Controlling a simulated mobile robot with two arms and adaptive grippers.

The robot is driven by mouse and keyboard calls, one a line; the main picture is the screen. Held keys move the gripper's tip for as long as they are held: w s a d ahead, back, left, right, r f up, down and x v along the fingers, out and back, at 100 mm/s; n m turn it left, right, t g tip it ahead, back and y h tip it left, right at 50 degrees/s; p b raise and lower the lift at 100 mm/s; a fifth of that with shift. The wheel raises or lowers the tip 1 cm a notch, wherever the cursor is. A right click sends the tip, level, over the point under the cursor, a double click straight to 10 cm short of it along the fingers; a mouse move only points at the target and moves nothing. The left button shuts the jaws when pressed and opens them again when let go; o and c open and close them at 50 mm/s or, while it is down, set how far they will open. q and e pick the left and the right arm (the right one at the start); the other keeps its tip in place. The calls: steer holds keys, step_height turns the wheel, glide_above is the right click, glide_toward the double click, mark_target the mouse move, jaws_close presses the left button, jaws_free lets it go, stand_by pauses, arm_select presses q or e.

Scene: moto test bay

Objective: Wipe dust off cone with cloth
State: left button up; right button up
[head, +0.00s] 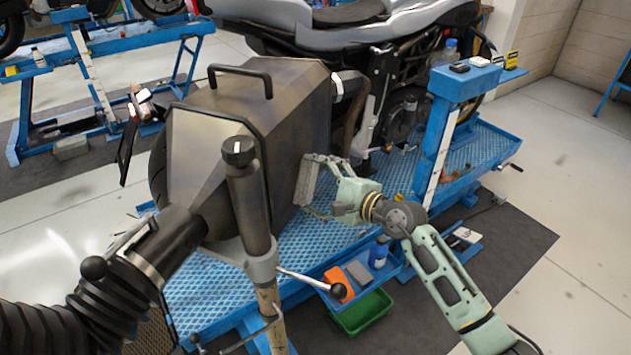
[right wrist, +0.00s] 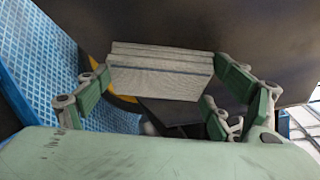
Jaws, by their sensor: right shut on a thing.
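The cone (head: 235,125) is a large grey metal hood with a black handle on top, standing left of centre in the head view. Its dark side panel (right wrist: 210,22) fills the top of the right wrist view. My right gripper (head: 312,185) is shut on a grey folded cloth (head: 305,182). The cloth (right wrist: 160,72) sits between both fingers in the right wrist view, close against the cone's right side; I cannot tell whether it touches. Dust on the cone is not clear to see. My left gripper is not in view.
A black corrugated hose (head: 105,295) and an upright post (head: 247,195) stand in front of the cone. A blue lift platform (head: 215,290) bears a motorcycle (head: 350,40) behind.

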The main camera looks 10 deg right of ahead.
mark_target(301, 145)
steer(key=shift+r+p, duration=3.75)
steer(key=shift+r, duration=1.35)
steer(key=shift+f, duration=0.1)
steer(key=shift+s+d+f+b, duration=0.15)
steer(key=shift+s+d+b, duration=0.2)
steer(key=shift+d, duration=0.1)
steer(key=shift+s+d+b, duration=0.35)
steer(key=shift+s+d, duration=0.4)
steer(key=shift+d, duration=0.2)
steer(key=shift+s+d+b, duration=0.35)
steer(key=shift+s+d, duration=0.4)
steer(key=shift+d, duration=0.2)
steer(key=shift+d, duration=0.1)
